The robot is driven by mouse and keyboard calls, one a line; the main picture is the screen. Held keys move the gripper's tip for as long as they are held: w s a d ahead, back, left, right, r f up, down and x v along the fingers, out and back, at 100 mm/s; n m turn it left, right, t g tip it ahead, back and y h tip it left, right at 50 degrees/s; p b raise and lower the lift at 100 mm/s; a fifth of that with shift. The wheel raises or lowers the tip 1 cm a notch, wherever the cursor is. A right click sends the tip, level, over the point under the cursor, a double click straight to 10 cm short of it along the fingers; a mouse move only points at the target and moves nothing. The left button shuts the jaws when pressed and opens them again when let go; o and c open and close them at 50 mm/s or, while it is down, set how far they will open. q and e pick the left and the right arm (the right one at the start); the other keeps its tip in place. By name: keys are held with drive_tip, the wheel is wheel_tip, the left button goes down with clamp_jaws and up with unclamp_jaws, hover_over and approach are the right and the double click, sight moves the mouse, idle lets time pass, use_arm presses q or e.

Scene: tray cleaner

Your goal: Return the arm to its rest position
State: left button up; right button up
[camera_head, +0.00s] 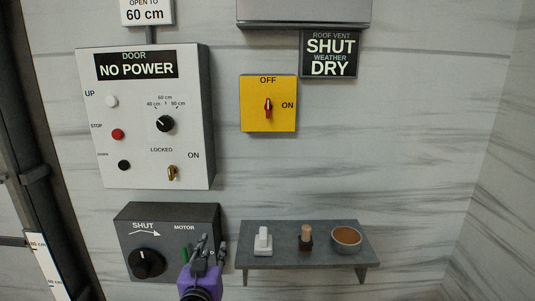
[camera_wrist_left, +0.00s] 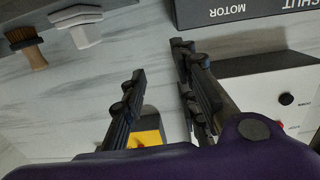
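My left gripper (camera_head: 212,243), with a purple body and dark fingers, reaches up from the bottom of the head view. It overlaps the right end of the grey motor box (camera_head: 165,214), near a green part (camera_head: 184,255); I cannot tell whether it touches the box. In the left wrist view the two fingers (camera_wrist_left: 160,60) stand apart with only wall seen between their tips, so the gripper is open and empty. The motor box (camera_wrist_left: 240,12) shows upside down beyond them. My right gripper is in neither view.
A grey shelf (camera_head: 300,258) right of the gripper holds a white block-like item (camera_head: 263,240), a brush (camera_head: 306,237) and a brown-filled bowl (camera_head: 346,238). Above are the white door panel (camera_head: 140,185) and yellow switch plate (camera_head: 268,122). The wall (camera_head: 420,150) at right is bare.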

use_arm(q)
drive_tip(key=s+a+f+g, duration=0.1)
drive_tip(key=s+f+g, duration=0.2)
drive_tip(key=s+f, duration=0.7)
drive_tip(key=s+a+f+g, duration=0.2)
drive_tip(key=s+f, duration=0.9)
drive_tip(key=s, duration=0.8)
drive_tip(key=s+a+f+g, duration=0.1)
drive_tip(key=s+f+g, duration=0.2)
drive_tip(key=s+f, duration=0.7)
drive_tip(key=s, duration=0.4)
drive_tip(key=shift+s+a+f+g, duration=0.3)
drive_tip(key=shift+s+f+g, duration=0.1)
